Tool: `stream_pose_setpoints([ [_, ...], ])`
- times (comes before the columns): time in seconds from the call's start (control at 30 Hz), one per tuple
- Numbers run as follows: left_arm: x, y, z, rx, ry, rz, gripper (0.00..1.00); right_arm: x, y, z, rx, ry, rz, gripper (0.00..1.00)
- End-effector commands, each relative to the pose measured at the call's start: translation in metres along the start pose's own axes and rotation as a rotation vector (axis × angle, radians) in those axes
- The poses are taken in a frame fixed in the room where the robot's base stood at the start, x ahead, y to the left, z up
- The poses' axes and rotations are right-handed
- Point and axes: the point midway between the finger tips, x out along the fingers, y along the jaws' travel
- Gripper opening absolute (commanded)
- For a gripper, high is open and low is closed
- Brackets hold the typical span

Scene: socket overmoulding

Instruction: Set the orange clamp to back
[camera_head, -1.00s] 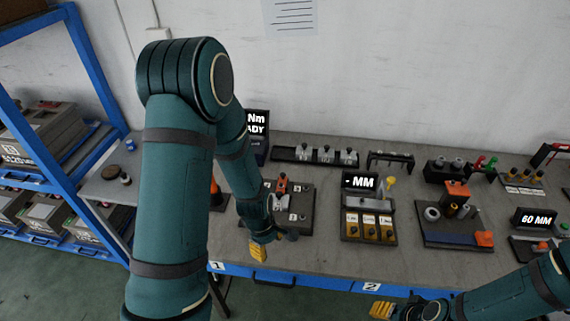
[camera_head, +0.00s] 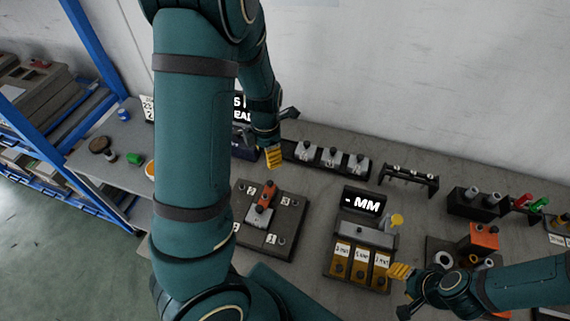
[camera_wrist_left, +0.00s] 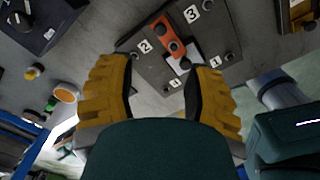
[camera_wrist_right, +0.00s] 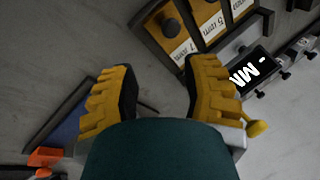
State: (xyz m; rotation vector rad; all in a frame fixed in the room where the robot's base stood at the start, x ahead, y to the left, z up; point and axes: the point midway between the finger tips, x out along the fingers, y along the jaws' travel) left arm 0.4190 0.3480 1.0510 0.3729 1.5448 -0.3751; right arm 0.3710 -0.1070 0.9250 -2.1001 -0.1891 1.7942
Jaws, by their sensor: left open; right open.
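The orange clamp (camera_head: 265,196) sits on a dark square plate (camera_head: 258,239) with numbered white labels. A light block lies at its near end. In the left wrist view the clamp (camera_wrist_left: 163,35) shows as an orange bar with dark knobs, beyond the fingertips. My left gripper (camera_head: 273,157) is above and behind the plate, near the back of the table, apart from the clamp. In its wrist view the yellow fingers (camera_wrist_left: 160,90) stand open and empty. My right gripper (camera_head: 400,271) is open and empty at the right of the gauge box; its fingers show in its wrist view (camera_wrist_right: 160,90).
A gauge box (camera_head: 362,232) with an MM display and yellow knob stands right of the plate. A row of grey fixtures (camera_head: 325,160) and a dark rack (camera_head: 408,181) stand behind. A fixture with an orange block (camera_head: 483,237) is at the right. Blue shelving is at the left.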

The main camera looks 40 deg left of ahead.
Motion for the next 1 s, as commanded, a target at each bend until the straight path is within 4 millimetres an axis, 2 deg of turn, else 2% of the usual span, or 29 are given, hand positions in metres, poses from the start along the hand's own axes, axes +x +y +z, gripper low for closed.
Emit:
stream_pose_setpoints([
  [0.13, 0.005, 0.0, -0.001, 0.0, 0.001, -0.001, 0.51, 0.001, 0.001, 0.001, 0.0, -0.002, 0.0, 0.47],
  [0.27, 0.021, 0.0, -0.001, 0.0, 0.004, -0.002, 0.51, 0.006, 0.003, 0.002, 0.001, -0.001, 0.001, 0.47],
  [0.7, 0.104, 0.0, -0.002, -0.001, 0.004, -0.002, 0.51, 0.023, 0.009, 0.004, 0.004, 0.001, 0.002, 0.47],
  [0.9, 0.129, 0.0, -0.001, 0.001, 0.003, -0.002, 0.51, 0.026, 0.01, 0.004, 0.004, 0.002, 0.003, 0.47],
  [1.0, 0.135, 0.0, 0.0, 0.001, 0.0, 0.0, 0.51, 0.027, 0.011, 0.004, 0.004, 0.002, 0.003, 0.47],
])
